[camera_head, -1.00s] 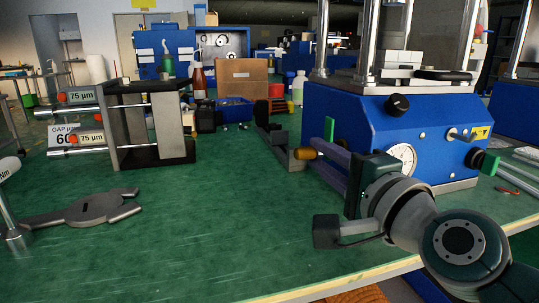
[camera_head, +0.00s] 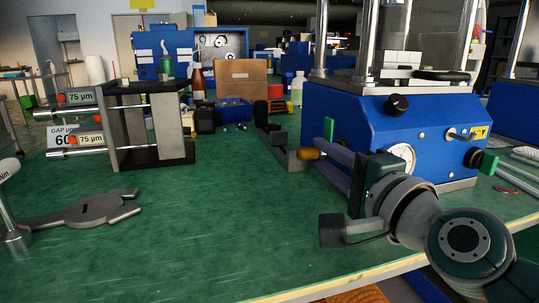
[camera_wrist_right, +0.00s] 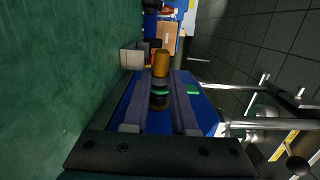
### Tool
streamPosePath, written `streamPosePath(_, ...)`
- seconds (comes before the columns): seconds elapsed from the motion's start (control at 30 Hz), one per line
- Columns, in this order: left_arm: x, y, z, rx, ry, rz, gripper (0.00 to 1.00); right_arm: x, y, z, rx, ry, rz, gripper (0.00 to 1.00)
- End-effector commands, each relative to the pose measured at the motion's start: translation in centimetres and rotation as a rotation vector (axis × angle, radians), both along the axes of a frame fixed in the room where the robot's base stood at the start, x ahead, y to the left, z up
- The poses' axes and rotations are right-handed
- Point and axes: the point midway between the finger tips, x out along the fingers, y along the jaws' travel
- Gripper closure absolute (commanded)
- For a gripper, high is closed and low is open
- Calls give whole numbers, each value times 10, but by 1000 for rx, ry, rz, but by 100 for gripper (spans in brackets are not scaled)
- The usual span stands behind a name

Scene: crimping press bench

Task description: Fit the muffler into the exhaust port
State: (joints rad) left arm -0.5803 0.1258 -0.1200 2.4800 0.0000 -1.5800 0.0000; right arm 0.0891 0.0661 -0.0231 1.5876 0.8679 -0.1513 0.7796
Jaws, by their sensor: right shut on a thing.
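My right gripper (camera_head: 326,163) reaches in from the lower right along the left side of the blue press (camera_head: 400,130). It is shut on the muffler (camera_head: 308,153), whose bronze end sticks out past the fingertips. In the right wrist view, the muffler (camera_wrist_right: 161,63) lies lengthwise between the two purple-grey fingers (camera_wrist_right: 162,75), with a dark, green-ringed section further back. A green tab (camera_head: 329,128) stands on the press's left side, just above the fingers. I cannot make out the exhaust port opening. My left gripper is not in view.
Dark grey blocks (camera_head: 293,158) lie close beyond the muffler tip. A flat grey wrench (camera_head: 88,210) and a black-framed gauge stand (camera_head: 151,130) are on the left. The green bench top (camera_head: 200,225) is clear in the middle. A cardboard box (camera_head: 241,80) stands behind.

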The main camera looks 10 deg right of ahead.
Motion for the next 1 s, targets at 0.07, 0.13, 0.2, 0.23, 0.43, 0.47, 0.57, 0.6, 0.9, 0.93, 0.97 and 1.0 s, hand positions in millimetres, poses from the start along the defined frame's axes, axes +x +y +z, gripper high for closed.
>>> streamPosePath(0.07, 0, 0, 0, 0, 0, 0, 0, 0, -3, 0, -1, -1, -6, 100)
streamPosePath(0.13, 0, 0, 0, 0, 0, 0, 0, 0, -3, 0, -1, -1, -7, 73)
streamPosePath(0.2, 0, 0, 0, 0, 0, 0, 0, 0, -3, 0, -1, 0, -6, 65)
streamPosePath(0.23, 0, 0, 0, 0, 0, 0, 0, 0, -3, 0, -1, 0, -6, 61)
streamPosePath(0.43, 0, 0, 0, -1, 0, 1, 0, 0, -2, 0, -1, 0, -5, 40)
streamPosePath(0.47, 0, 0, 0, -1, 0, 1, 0, 0, -2, 0, -1, -1, -4, 40)
streamPosePath(0.57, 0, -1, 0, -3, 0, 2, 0, 0, -2, 0, -1, 0, -4, 40)
streamPosePath(0.6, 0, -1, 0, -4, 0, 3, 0, 0, -2, 0, -1, 0, -4, 40)
streamPosePath(0.9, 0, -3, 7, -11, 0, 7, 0, -22, -4, 0, -2, 3, -3, 40)
streamPosePath(0.93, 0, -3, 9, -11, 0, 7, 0, -28, -5, 0, -3, 4, -2, 40)
streamPosePath(0.97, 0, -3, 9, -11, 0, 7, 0, -33, -6, 0, -3, 4, -3, 40)
streamPosePath(1.0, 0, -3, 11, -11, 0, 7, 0, -41, -7, 0, -3, 4, -3, 40)
